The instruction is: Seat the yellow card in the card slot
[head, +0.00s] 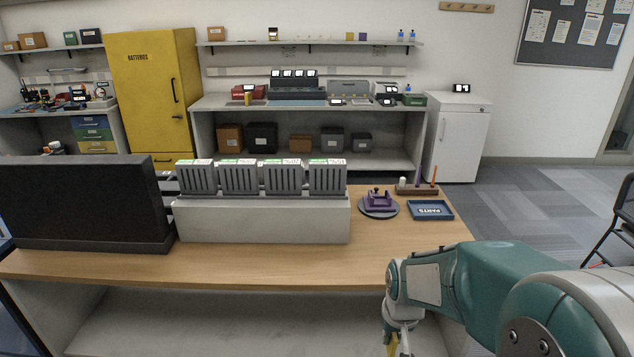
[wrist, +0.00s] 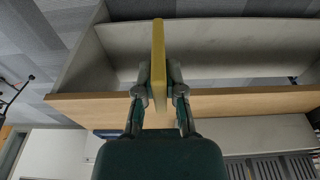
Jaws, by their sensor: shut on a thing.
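My gripper (wrist: 159,75) is shut on the yellow card (wrist: 158,60), which shows as a narrow upright slab between the fingers in the wrist view. In the head view, my gripper (head: 396,325) hangs in front of the desk's front edge, at the lower right. Only a small piece of the yellow card (head: 393,346) shows there, at the bottom edge. I cannot pick out the card slot with certainty.
The wooden desk (head: 290,262) has bare room along its front.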

